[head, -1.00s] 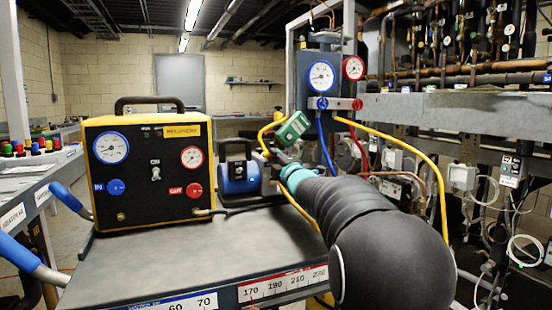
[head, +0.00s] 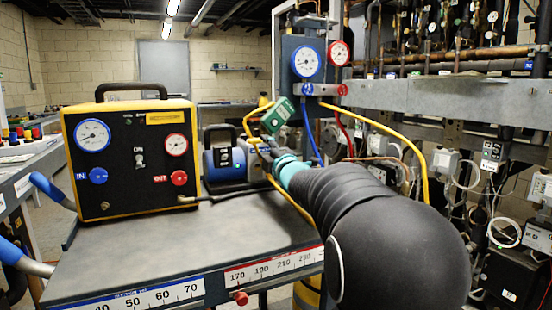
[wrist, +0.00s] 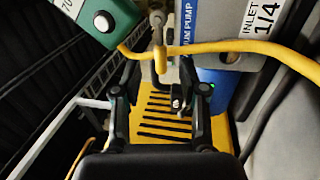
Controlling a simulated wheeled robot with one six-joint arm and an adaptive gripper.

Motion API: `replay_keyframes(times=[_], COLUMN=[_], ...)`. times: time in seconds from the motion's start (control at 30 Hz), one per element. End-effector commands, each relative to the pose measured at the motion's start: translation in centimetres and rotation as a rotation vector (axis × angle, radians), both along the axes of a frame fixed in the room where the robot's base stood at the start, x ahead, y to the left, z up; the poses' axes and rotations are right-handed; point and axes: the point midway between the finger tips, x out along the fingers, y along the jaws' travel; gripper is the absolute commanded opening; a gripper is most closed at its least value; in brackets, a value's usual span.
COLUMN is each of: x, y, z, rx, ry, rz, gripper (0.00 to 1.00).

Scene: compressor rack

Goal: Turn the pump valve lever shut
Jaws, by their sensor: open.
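The blue vacuum pump (head: 224,160) stands on the grey cart top, right of the black and yellow unit. In the wrist view its labelled body (wrist: 222,30) fills the upper right. A slim upright yellow and metal piece (wrist: 160,62), which looks like the valve lever, stands in front of my gripper. My gripper (wrist: 161,98) is open, with one finger on each side of the gap below that piece. Contact cannot be told. In the head view my arm hides most of the gripper beside the pump.
A yellow hose (wrist: 225,47) crosses just above my fingers. A green device (head: 277,115) hangs close by, also at the wrist view's upper left (wrist: 103,18). The black and yellow unit (head: 130,190) stands left. A gauge manifold (head: 305,75) rises behind. The cart's front top is clear.

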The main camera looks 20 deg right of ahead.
Motion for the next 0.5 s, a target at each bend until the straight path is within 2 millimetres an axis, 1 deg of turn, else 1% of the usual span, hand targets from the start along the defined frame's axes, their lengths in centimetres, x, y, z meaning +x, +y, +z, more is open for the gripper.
replay_keyframes(times=[0.03, 0.2, 0.33, 0.5], x=[-1.2, -4.5, -6.3, -7.6], y=[-0.1, -0.3, -0.3, -0.4], z=[-0.1, -0.8, -1.1, -1.5], rx=[-0.001, 0.000, -0.001, 0.000], ry=[-0.001, -0.001, -0.002, -0.001], rz=[-0.002, -0.003, -0.002, -0.002], gripper=[0.42, 0.42, 0.42, 0.42])
